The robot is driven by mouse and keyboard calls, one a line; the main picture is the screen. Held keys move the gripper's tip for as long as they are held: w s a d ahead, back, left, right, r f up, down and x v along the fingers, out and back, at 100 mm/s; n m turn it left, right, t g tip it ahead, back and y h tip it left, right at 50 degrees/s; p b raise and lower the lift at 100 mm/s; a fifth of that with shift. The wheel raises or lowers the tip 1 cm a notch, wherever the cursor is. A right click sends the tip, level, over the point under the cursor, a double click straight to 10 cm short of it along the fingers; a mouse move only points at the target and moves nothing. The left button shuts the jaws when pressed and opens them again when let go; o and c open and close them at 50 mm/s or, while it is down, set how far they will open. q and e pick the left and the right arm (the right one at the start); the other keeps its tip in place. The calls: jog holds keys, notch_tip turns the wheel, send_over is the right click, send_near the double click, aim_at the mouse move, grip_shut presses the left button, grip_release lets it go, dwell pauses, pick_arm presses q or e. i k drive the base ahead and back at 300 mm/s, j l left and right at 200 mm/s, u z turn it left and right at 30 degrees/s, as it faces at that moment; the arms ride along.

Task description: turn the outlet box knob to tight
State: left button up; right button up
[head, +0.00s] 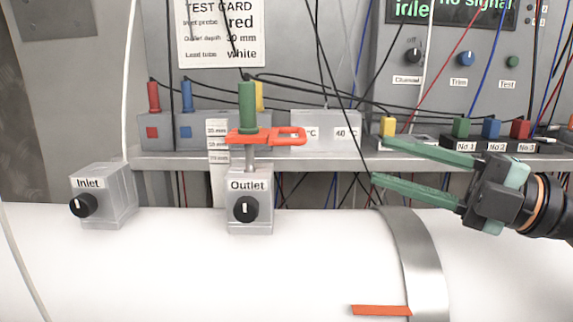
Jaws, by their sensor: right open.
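The outlet box (249,221) is a small grey box labelled Outlet on top of the white pipe. Its black knob (246,209) is on the front face, with its white mark upright. A green probe (247,104) stands upright above the box, with a red clamp (262,136) around the stem below it. My right gripper (378,160) comes in from the right, open and empty, its two green fingers pointing left. It is to the right of and above the outlet knob, apart from it. My left gripper is not in view.
The inlet box (117,191) with its own black knob sits to the left on the pipe (310,265). A steel shelf (178,162) behind carries coloured probes and sockets. Several loose cables hang behind. A metal band (419,255) wraps the pipe at right.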

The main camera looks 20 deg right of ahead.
aim_at(246, 210)
jog(key=k, duration=1)
